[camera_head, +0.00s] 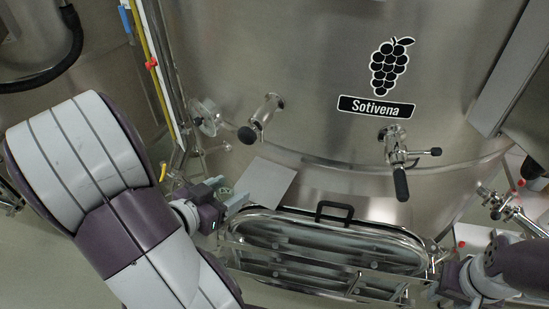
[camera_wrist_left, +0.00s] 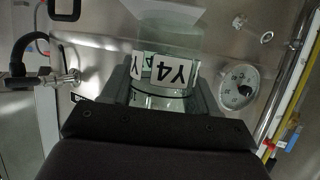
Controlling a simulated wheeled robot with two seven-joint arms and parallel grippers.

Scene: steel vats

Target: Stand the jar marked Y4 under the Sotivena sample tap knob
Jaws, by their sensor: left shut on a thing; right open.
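The jar marked Y4 (camera_wrist_left: 150,97) is clear glass with a white label, seen upside down in the left wrist view. My left gripper (camera_head: 222,196) is shut on it, one finger on each side. In the head view only a little greenish glass shows between the fingers. The steel vat carries a black Sotivena sign (camera_head: 376,107) below a grape emblem. A small tap with a round black knob (camera_head: 247,135) is above and right of my left gripper. A larger valve with a black handle (camera_head: 401,184) is below the sign. My right gripper (camera_head: 441,276) is open at lower right.
An oval steel hatch (camera_head: 320,252) with a black handle (camera_head: 334,211) lies low on the vat, right of my left gripper. A flat grey plate (camera_head: 266,181) is just above it. A round gauge (camera_wrist_left: 240,88) is beside the jar. Pipes run up the left side.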

